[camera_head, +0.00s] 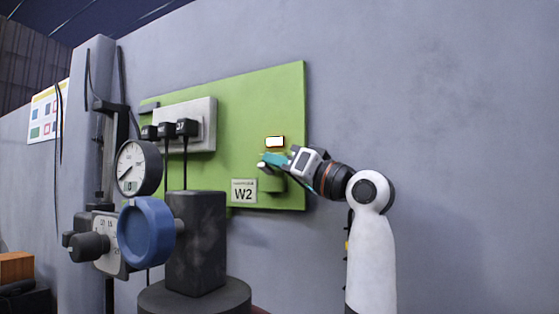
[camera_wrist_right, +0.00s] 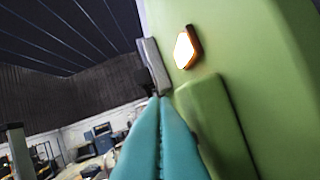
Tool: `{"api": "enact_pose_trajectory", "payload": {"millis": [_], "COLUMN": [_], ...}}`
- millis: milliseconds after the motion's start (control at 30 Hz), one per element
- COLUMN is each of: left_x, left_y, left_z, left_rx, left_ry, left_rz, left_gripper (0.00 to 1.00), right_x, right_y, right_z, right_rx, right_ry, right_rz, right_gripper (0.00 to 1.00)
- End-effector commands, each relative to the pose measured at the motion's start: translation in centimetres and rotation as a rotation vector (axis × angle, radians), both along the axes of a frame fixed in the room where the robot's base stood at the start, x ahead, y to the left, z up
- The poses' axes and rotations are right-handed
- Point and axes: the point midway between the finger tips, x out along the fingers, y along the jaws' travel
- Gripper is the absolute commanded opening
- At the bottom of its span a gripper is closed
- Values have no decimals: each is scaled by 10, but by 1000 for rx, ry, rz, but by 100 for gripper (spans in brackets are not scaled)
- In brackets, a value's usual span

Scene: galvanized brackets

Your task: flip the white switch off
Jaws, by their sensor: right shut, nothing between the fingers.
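A small white, glowing rectangle (camera_head: 274,142) with a dark orange rim sits on the green panel (camera_head: 285,95); it looks like the white switch, but I cannot tell whether it is a rocker or a lamp. It also shows in the right wrist view (camera_wrist_right: 184,49), upper middle. My right gripper (camera_head: 263,162) has teal fingers pressed together and empty. Its tips are just below the white rectangle in the head view, pointing left along the panel. In the right wrist view the shut fingertips (camera_wrist_right: 165,99) are lower left of the rectangle, apart from it.
A raised green block (camera_wrist_right: 212,118) stands out from the panel beside the fingers. A grey socket box (camera_head: 203,112) with black plugs and hanging cables is left of the gripper. A W2 label (camera_head: 244,191) is below. A gauge (camera_head: 139,167) and blue handwheel (camera_head: 146,232) stand left.

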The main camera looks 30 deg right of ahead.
Motion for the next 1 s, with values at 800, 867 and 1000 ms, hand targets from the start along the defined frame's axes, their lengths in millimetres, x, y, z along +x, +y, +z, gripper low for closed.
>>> {"api": "enact_pose_trajectory", "payload": {"millis": [800, 867, 1000], "left_x": [-1, -1, -1], "left_y": [0, 0, 0], "left_z": [-5, -6, -8], "left_rx": [0, 0, 0], "left_ry": [2, 2, 2], "left_rz": [0, 0, 0], "left_gripper": [0, 0, 0], "right_x": [-1, -1, -2], "right_y": [1, 1, 2], "right_z": [-4, -4, -6], "right_rx": [-104, -117, -168], "right_ry": [-60, -68, -96], "right_rz": [0, -1, -1], "right_gripper": [0, 0, 0]}}
